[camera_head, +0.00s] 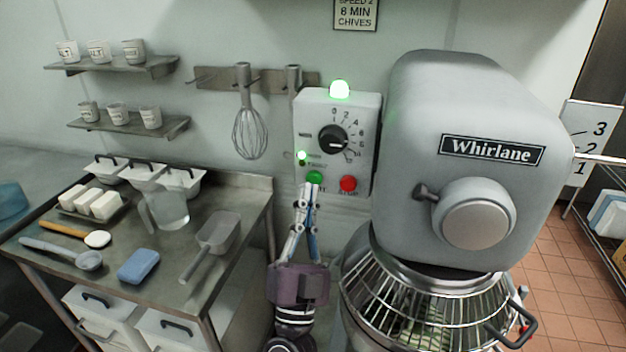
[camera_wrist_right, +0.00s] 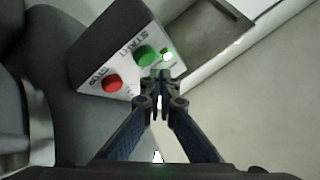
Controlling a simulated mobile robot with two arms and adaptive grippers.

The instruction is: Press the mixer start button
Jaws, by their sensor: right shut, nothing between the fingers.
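The mixer control box (camera_head: 362,116) is on the wall left of the grey Whirlane mixer (camera_head: 470,110). The green start button (camera_head: 314,178) is at its lower left, with the red stop button (camera_head: 348,184) to its right. My right gripper (camera_head: 309,190) is shut and empty, its fingertips right at the start button in the head view. In the right wrist view the shut fingertips (camera_wrist_right: 159,74) overlap the edge of the green button (camera_wrist_right: 147,55); I cannot tell whether they touch it. The red button (camera_wrist_right: 112,83) is clear there. My left gripper is not in view.
A green lamp (camera_head: 340,88) glows on top of the box, and a small green light (camera_head: 302,155) is lit on its face. A whisk (camera_head: 249,126) hangs to the left. A steel table (camera_head: 232,270) with a scoop, pitcher and trays stands at left. The wire bowl guard (camera_head: 377,293) is close on the right.

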